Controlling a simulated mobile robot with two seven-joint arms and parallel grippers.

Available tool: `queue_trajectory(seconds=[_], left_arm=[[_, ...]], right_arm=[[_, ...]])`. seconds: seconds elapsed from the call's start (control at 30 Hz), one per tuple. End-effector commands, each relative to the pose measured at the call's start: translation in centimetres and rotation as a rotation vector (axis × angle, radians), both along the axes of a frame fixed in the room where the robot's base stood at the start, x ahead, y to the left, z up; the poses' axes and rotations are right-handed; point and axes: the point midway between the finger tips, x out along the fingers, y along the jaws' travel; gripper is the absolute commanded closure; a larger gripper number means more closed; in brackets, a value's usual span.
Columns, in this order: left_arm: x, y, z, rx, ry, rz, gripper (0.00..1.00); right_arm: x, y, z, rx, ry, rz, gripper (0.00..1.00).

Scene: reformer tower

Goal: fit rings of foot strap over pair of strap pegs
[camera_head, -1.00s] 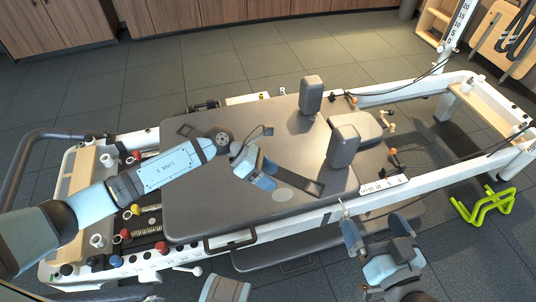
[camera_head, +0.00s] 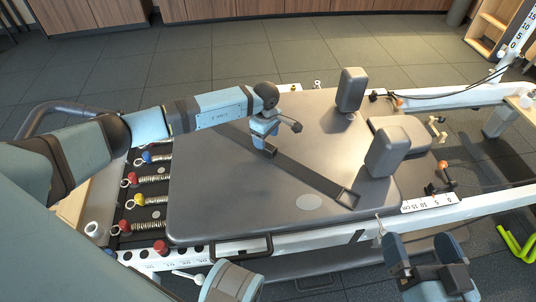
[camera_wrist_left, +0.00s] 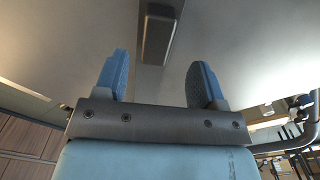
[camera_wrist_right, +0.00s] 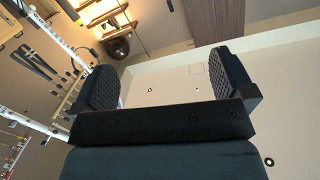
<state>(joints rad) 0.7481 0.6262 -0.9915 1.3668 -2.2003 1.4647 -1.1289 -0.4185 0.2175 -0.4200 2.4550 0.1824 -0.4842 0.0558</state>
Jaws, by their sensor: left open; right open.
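The foot strap (camera_head: 312,176) is a dark flat band lying diagonally across the grey carriage top. Its near right end has a square ring (camera_head: 348,197); its far left end is hidden behind my left arm. My left gripper (camera_head: 264,146) is open above the strap's far half, fingers downward; contact cannot be told. In the left wrist view, its blue fingers (camera_wrist_left: 160,80) stand apart, with a dark elongated piece (camera_wrist_left: 158,32) beyond them. My right gripper (camera_head: 427,250) is open and empty beside the near rail. I cannot clearly identify the strap pegs.
Two upright shoulder blocks (camera_head: 388,150) (camera_head: 350,90) and a headrest (camera_head: 400,134) stand at the carriage's right end. Springs with coloured knobs (camera_head: 130,180) lie at left. A white rail (camera_head: 440,203) runs along the near side. The carriage's near middle is clear.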

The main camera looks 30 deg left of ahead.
Motion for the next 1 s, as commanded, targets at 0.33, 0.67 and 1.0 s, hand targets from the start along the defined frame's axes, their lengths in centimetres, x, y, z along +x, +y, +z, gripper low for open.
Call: queue_trajectory(seconds=[0.33,0.67,1.0], left_arm=[[0.2,-0.4,-3.5,-0.002,0.000,0.001,0.36],[0.3,-0.4,-5.6,-0.002,-0.002,0.001,0.36],[0.3,-0.4,-5.6,-0.002,-0.001,0.001,0.94]], right_arm=[[0.3,-0.1,-2.1,-0.043,0.015,0.018,0.00],[1.0,-0.5,-1.5,-0.093,-0.067,0.013,0.00],[1.0,-0.5,-1.5,-0.091,-0.066,0.012,0.00]])
